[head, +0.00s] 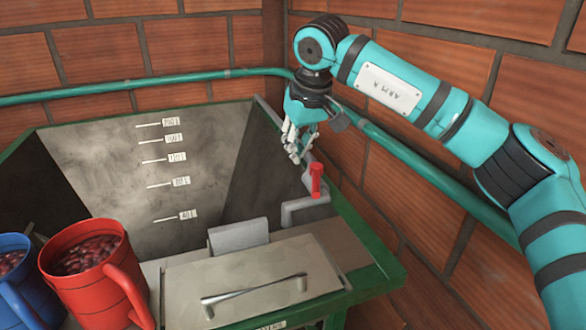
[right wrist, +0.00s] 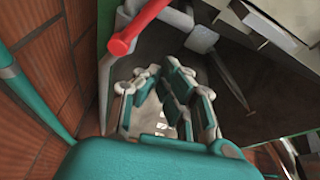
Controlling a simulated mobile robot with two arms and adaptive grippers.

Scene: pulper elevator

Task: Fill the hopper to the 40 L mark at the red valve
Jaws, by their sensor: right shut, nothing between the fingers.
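The hopper (head: 115,185) is a green-rimmed grey bin with white level marks on its back wall. The 40 L mark (head: 188,215) is the lowest one showing; the marks rise to the top. No water surface shows, and the hopper's bottom is hidden. The red valve (head: 316,182) stands upright on a grey pipe at the hopper's right rim; in the right wrist view its red handle (right wrist: 138,28) is at the top. My right gripper (head: 297,148) is shut and empty, just above and left of the valve, apart from it. Its fingers (right wrist: 165,95) also show in the right wrist view. My left gripper is out of view.
A red jug (head: 95,280) and a blue jug (head: 22,290), both holding dark red berries, stand at the lower left. A metal lid with a bar handle (head: 255,288) lies in front. A teal pipe (head: 150,82) runs along the brick walls.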

